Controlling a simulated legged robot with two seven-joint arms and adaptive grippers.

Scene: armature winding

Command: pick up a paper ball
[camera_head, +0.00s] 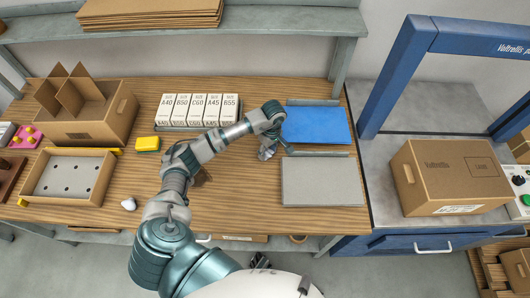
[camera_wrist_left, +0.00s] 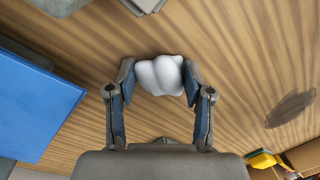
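A white crumpled paper ball (camera_wrist_left: 160,75) sits between the two fingers of my left gripper (camera_wrist_left: 159,72) in the left wrist view. Both blue-lined finger pads appear to press on its sides. In the head view my left gripper (camera_head: 267,153) points down over the wooden table, left of the blue and grey mats. There the ball is mostly hidden by the gripper, and I cannot tell whether it is clear of the table. Another small white lump (camera_head: 129,203) lies near the table's front edge at the left. My right gripper is not in view.
A blue mat (camera_head: 318,124) and a grey mat (camera_head: 322,182) lie on the right of the table (camera_head: 235,205). Labelled white boxes (camera_head: 200,108) stand at the back. A yellow block (camera_head: 147,144), an open carton (camera_head: 110,125) and a shallow tray (camera_head: 105,160) are at the left.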

